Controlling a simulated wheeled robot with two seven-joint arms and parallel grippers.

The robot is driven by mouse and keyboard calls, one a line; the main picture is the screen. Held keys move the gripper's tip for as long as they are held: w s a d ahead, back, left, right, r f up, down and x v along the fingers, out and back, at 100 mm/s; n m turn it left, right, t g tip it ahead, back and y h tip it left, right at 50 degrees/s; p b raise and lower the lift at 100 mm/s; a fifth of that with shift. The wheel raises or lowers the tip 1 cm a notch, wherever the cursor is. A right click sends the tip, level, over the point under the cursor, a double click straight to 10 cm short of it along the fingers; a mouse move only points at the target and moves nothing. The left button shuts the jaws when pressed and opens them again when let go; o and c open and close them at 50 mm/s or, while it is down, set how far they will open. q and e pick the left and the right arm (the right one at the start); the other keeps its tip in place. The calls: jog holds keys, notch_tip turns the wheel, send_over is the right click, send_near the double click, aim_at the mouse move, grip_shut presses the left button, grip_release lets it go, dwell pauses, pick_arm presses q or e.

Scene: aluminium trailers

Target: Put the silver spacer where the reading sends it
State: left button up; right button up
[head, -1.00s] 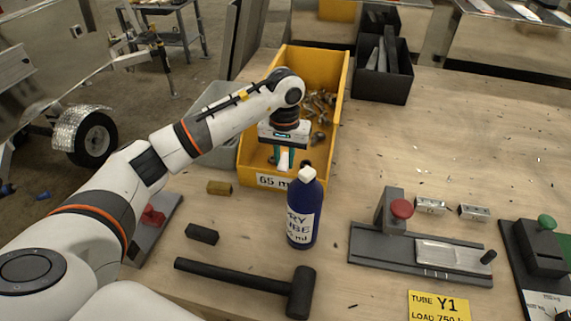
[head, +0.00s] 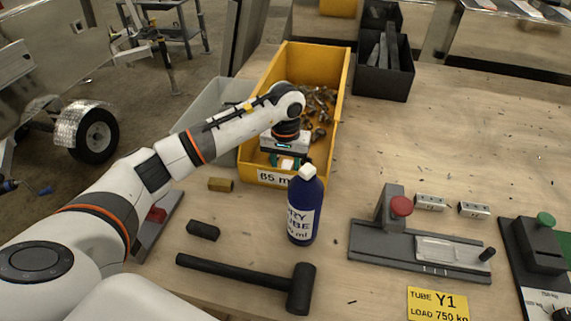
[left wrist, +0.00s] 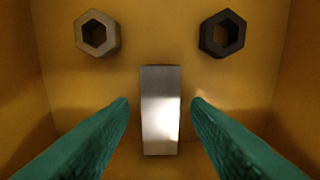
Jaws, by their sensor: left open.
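My left gripper (head: 286,163) is low inside the front of the yellow bin (head: 341,90), its fingertips partly hidden by the bin's front wall. In the left wrist view its two green fingers (left wrist: 160,102) are open, one on each side of a silver spacer (left wrist: 160,112), a bright metal bar, with a gap on both sides. The silver spacer is hidden in the head view. A yellow card (head: 438,305) reads "TUBE Y1, LOAD 750 kg". My right gripper is out of view.
A brownish hex piece (left wrist: 97,33) and a black one (left wrist: 222,34) stand beyond the fingers. A blue bottle (head: 304,210) stands before the bin. A mallet (head: 240,275), a brass spacer (head: 221,185), a black spacer (head: 203,230) and a red-knobbed fixture (head: 415,250) lie on the bench.

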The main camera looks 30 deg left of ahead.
pick_arm(q)
jog(key=shift+r, duration=0.1)
jog(key=shift+r, duration=0.2)
notch_tip(320, 180, up, 12)
jog(key=b, duration=0.2)
jog(key=shift+f, duration=0.15)
